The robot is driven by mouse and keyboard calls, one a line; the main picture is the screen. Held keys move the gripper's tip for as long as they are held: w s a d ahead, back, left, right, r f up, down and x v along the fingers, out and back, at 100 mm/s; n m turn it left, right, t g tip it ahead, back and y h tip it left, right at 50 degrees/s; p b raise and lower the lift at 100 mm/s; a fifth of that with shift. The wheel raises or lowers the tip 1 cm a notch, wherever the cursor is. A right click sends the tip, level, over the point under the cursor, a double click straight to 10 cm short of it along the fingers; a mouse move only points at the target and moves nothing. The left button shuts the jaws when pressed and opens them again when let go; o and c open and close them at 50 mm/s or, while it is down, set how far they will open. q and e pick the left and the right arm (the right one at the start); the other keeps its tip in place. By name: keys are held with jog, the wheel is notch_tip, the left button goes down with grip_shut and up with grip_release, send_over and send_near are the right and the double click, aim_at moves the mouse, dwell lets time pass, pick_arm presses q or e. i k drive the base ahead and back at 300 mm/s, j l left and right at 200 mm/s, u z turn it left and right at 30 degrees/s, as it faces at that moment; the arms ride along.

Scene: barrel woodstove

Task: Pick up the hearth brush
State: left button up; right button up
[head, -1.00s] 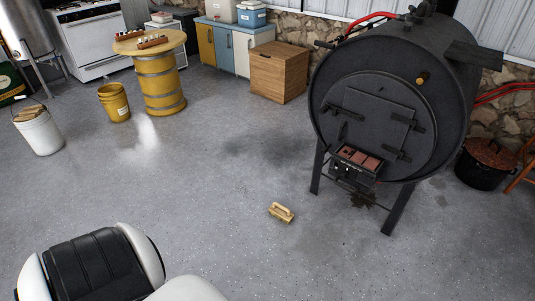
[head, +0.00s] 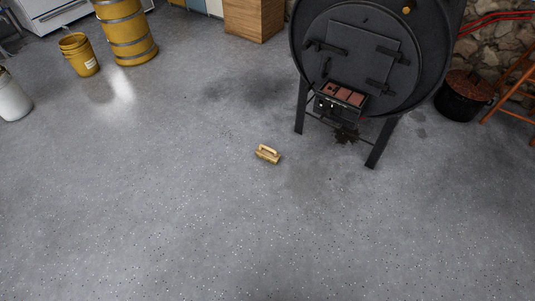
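The hearth brush (head: 268,154) lies on the grey concrete floor near the middle of the head view. It is a small, light wooden block with a raised handle on top. It sits in front and to the left of the stove's legs, clear of them. Neither of my grippers shows in this view, and nothing touches the brush.
The black barrel stove (head: 350,60) stands on metal legs behind the brush, with a small tray of reddish bricks (head: 343,95) at its front. A black pot (head: 462,96) is at right. A yellow bucket (head: 78,54) and yellow barrel (head: 125,30) are at upper left. The near floor is clear.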

aim_at(269, 154)
jog(key=z, duration=0.3)
jog(key=i+j+z, duration=0.4)
jog(key=j, duration=0.25)
jog(key=i+j+z, duration=0.4)
jog(key=j, duration=0.4)
jog(key=i, duration=0.1)
